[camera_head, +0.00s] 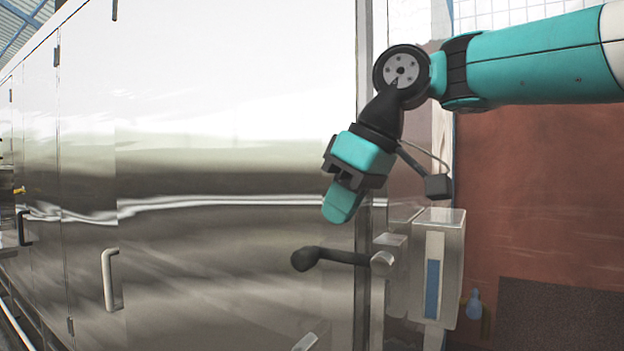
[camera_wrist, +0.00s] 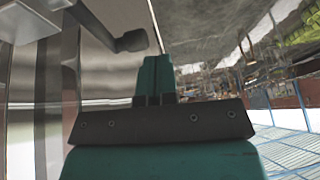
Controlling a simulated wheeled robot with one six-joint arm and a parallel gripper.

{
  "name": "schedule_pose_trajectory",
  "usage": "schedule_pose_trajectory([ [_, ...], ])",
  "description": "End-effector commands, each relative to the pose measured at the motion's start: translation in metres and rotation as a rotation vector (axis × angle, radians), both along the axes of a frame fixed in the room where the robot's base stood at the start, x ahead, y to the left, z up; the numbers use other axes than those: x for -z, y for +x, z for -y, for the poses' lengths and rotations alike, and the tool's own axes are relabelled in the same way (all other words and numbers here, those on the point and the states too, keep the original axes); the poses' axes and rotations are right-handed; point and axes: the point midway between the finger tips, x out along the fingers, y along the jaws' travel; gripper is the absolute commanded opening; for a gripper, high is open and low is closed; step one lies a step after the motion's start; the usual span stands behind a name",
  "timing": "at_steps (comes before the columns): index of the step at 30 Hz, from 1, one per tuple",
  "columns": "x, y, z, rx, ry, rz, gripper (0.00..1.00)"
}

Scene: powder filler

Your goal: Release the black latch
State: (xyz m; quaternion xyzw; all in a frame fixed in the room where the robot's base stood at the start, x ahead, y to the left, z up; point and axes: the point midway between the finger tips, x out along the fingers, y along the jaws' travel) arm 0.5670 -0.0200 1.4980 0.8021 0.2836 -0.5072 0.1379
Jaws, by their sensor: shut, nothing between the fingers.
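The black latch (camera_head: 330,257) is a dark lever with a rounded knob at its left end. It sticks out to the left from a metal pivot at the right edge of the steel door, and lies nearly level. It also shows at the top of the wrist view (camera_wrist: 128,42). My gripper (camera_head: 341,208) is teal with a black mount and points down. It is shut and empty, above the latch and slightly right of its knob. I see a gap between fingertips and lever in the head view; the depth between them is hard to tell.
A large shiny steel door (camera_head: 230,150) fills the left and middle. A pale handle (camera_head: 111,280) stands lower left. A metal box with a blue strip (camera_head: 433,280) is mounted right of the latch. A reddish-brown panel (camera_head: 540,200) lies behind my arm.

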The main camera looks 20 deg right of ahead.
Motion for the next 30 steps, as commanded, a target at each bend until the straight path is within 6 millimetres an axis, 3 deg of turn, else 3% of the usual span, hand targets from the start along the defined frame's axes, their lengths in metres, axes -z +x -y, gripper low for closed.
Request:
schedule_pose_trajectory([
  [1, -0.033, 0.006, 0.009, 0.009, -0.017, 0.022, 0.00],
  [3, -0.051, 0.010, 0.018, 0.016, -0.038, 0.043, 0.00],
  [8, -0.065, 0.013, 0.026, 0.021, -0.059, 0.063, 0.00],
  [20, -0.056, 0.015, 0.023, 0.019, -0.057, 0.064, 0.00],
  [30, 0.000, 0.038, 0.006, 0.017, -0.056, 0.059, 0.00],
])
